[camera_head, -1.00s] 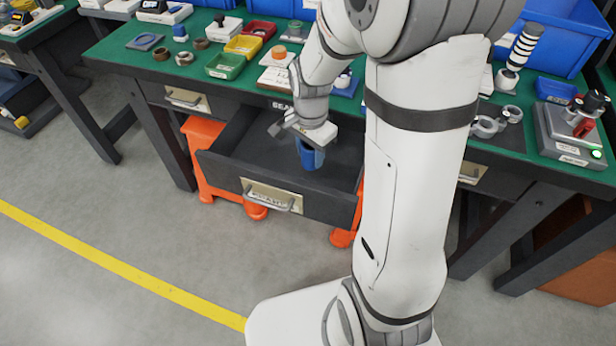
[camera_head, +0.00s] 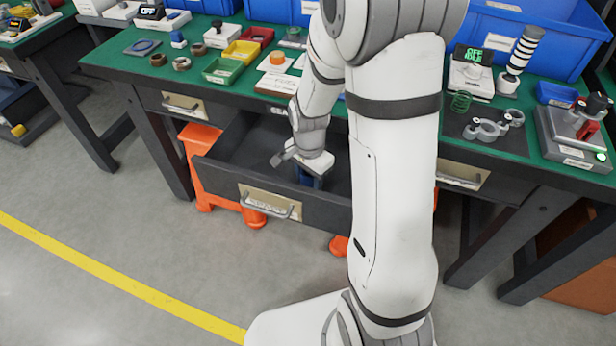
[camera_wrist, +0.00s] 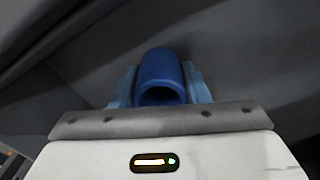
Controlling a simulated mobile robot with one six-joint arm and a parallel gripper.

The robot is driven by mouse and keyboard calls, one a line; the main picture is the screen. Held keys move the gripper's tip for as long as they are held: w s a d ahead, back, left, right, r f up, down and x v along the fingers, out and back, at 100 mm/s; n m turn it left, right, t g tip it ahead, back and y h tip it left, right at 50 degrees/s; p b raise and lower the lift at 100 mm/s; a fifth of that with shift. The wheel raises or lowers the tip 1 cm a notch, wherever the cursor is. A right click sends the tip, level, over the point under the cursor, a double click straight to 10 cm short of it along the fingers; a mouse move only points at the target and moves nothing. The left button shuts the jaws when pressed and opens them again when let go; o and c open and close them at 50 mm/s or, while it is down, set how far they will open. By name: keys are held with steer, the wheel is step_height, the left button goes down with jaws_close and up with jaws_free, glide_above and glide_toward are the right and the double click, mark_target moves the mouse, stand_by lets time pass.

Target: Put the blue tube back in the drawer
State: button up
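The blue tube (camera_wrist: 159,68) shows in the wrist view with its open end towards the camera. The light-blue fingers of my gripper (camera_wrist: 160,88) lie close against both its sides, shut on it. In the head view my gripper (camera_head: 308,178) points down inside the open drawer (camera_head: 225,180), below the table top. Only a small patch of blue shows under the gripper there, and the rest of the tube is hidden. I cannot tell whether the tube touches the drawer floor. The drawer is pulled out and has a metal handle (camera_head: 268,207) on its front.
The green table top (camera_head: 130,62) above the drawer holds a green tray (camera_head: 222,70), a yellow tray (camera_head: 240,52) and other small parts. Orange supports (camera_head: 205,165) stand below the drawer. The drawer's left part looks empty. My arm covers its right end.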

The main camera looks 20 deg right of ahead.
steer(key=o, duration=0.4)
step_height(320, 180, up, 12)
steer(key=p, duration=0.3)
steer(key=s+r+n, duration=0.2)
steer(key=s+n, duration=0.2)
steer(key=s+r+n+t, duration=0.1)
steer(key=s+r+n, duration=0.2)
steer(key=s, duration=0.2)
steer(key=s+r+n, duration=0.2)
steer(key=s+n, duration=0.2)
steer(key=shift+s+a+r+n+t, duration=0.1)
steer(key=shift+s+r+n+t, duration=0.1)
steer(key=shift+s+n+t, duration=0.15)
